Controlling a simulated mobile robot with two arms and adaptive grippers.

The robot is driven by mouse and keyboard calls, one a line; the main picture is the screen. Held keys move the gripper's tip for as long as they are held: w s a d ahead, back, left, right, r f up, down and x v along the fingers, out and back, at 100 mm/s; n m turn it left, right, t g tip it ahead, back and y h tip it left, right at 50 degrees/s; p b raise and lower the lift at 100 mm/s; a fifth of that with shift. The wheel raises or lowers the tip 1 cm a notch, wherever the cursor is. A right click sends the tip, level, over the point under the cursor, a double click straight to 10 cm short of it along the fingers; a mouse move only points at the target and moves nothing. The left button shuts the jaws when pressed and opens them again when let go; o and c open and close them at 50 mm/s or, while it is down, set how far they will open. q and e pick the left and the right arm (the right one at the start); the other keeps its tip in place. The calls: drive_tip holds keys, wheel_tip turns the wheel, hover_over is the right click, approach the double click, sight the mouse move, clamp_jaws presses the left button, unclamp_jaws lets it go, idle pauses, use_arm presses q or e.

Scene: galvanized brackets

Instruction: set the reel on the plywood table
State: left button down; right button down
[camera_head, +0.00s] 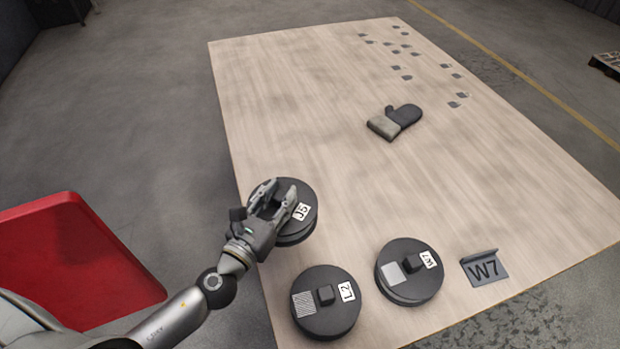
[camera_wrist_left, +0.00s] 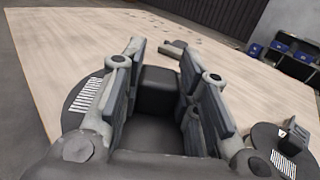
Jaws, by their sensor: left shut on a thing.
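My left gripper (camera_head: 281,199) is shut on the knob of a dark round reel (camera_head: 306,217) whose white label seems to read J5. The reel is over the near left part of the plywood table (camera_head: 310,110), close to its left edge. I cannot tell whether it rests on the wood or hangs just above it. In the left wrist view the dark knob (camera_wrist_left: 158,92) sits between the fingers, with part of the reel's disc showing at left. My right gripper is not in view.
A red surface (camera_head: 80,265) is at left. The table's middle is clear.

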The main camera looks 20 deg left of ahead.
sight(301, 186)
use_arm(q)
drive_tip(key=w, duration=0.2)
drive_tip(key=w+f, duration=0.1)
drive_tip(key=w, duration=0.1)
drive_tip(key=w+f, duration=0.1)
drive_tip(key=w, duration=0.1)
drive_tip(key=shift+d+f, duration=0.25)
drive_tip(key=shift+d, duration=0.15)
drive_tip(key=w+f+b, duration=0.1)
drive_tip(key=f+b, duration=0.1)
drive_tip(key=w+f+b, duration=0.2)
drive_tip(key=f, duration=0.1)
drive_tip(key=w+f+b, duration=0.2)
drive_tip(key=f, duration=0.1)
drive_tip(key=shift+w+d+f+b, duration=0.1)
drive_tip(key=shift+d+f+b, duration=0.05)
drive_tip(key=shift+d+b, duration=0.25)
drive_tip(key=shift+f, duration=0.4)
drive_tip(key=shift+b, duration=0.3)
drive_tip(key=c, duration=1.5)
unclamp_jaws()
drive_tip(key=shift+f, duration=0.25)
drive_tip(key=shift+c, duration=0.2)
drive_tip(key=o, duration=0.4)
drive_tip(key=shift+o, duration=0.2)
drive_tip(key=shift+r, duration=0.15)
